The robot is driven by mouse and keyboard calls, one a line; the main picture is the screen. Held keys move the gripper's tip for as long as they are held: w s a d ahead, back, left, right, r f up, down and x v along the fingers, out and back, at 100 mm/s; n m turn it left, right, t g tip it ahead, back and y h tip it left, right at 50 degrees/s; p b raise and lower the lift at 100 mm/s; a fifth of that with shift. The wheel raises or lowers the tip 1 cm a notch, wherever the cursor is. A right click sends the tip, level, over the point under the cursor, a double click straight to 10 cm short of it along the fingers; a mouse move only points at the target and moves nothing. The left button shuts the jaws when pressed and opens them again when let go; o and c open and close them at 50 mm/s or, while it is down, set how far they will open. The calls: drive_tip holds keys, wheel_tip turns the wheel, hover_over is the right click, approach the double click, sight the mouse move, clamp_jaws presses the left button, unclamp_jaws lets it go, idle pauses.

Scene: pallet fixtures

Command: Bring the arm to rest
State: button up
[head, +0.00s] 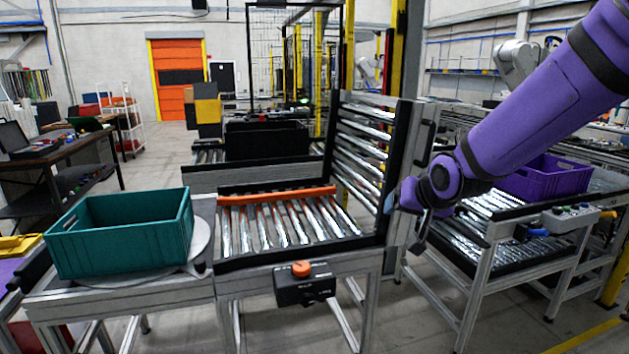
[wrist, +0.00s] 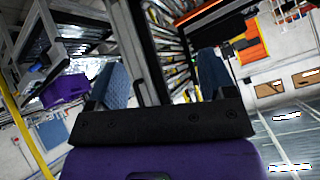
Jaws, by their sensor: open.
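My purple arm reaches in from the upper right of the head view. My gripper (head: 405,205) is at its end, in front of the raised roller section (head: 362,150) and partly hidden by the wrist. In the wrist view, my gripper (wrist: 160,85) shows two blue fingers set wide apart, with nothing between them. The fingers appear to be in open air; whether one touches the roller frame I cannot tell.
A teal crate (head: 120,240) stands on the left table. A roller conveyor (head: 285,225) with an orange bar lies in the middle, above a control box (head: 305,288). A purple crate (head: 545,178) stands on the right conveyor. Floor shows between the stands.

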drive_tip(key=s+d+r+g, duration=0.1)
drive_tip(key=s+d+r, duration=0.2)
drive_tip(key=s, duration=0.7)
drive_tip(key=s+d+r+n+g+h, duration=0.1)
drive_tip(key=s+d+r, duration=0.2)
drive_tip(key=s, duration=0.6)
drive_tip(key=s+d+r+g+h, duration=0.1)
drive_tip(key=s+d+r, duration=0.2)
drive_tip(key=s, duration=0.7)
drive_tip(key=shift+s+d+n+g, duration=0.3)
drive_tip(key=shift+d+n+g, duration=0.1)
drive_tip(key=shift+d, duration=0.5)
